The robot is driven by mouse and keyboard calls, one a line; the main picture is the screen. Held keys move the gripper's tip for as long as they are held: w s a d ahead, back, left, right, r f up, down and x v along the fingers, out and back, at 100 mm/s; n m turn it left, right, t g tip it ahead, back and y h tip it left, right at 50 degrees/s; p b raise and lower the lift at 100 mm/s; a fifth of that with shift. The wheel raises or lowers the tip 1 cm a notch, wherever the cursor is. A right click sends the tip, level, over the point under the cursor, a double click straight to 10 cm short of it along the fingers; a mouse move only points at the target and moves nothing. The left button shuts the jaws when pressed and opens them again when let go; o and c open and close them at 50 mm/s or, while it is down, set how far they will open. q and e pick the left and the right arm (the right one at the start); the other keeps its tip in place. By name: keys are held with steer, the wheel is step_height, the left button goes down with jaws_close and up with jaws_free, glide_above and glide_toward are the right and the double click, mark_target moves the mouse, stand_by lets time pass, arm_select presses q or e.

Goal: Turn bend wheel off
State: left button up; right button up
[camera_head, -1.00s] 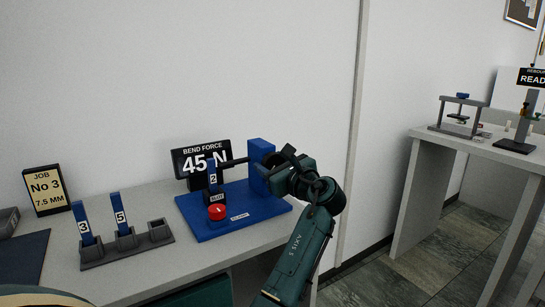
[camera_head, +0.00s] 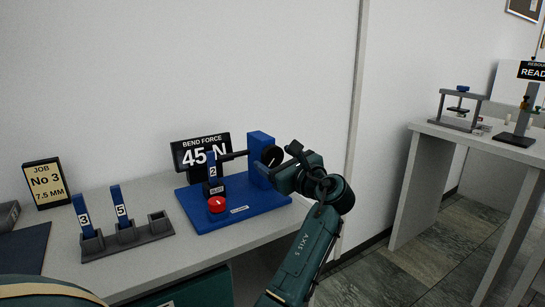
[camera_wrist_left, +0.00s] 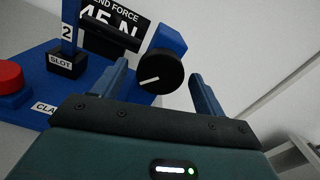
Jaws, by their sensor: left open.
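The bend wheel (camera_head: 271,155) is a black disc on the blue upright of the bend press (camera_head: 236,206). In the left wrist view the wheel (camera_wrist_left: 163,70) faces me, with a white mark pointing left and slightly down. My left gripper (camera_head: 283,160) is just right of the wheel in the head view, open and empty. In the left wrist view its two fingers (camera_wrist_left: 159,82) stand apart on either side of the wheel, which appears clear of them. The bend force display (camera_head: 201,155) reads 45 and N, partly covered by strip 2 (camera_head: 212,167). My right gripper is not in view.
Strip 2 stands in the slot block (camera_head: 213,189) beside a red button (camera_head: 217,205). A grey rack (camera_head: 127,238) holds strips 3 (camera_head: 82,215) and 5 (camera_head: 119,202); its right holder is empty. A job sign (camera_head: 46,184) stands at left. Another table (camera_head: 470,139) with devices is at right.

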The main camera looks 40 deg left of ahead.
arm_select(q)
steer(key=v, duration=1)
steer(key=shift+s+d+p, duration=0.15)
steer(key=shift+d+p, duration=0.25)
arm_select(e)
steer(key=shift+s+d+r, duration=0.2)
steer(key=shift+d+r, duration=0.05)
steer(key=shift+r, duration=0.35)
arm_select(q)
steer(key=shift+d, duration=0.1)
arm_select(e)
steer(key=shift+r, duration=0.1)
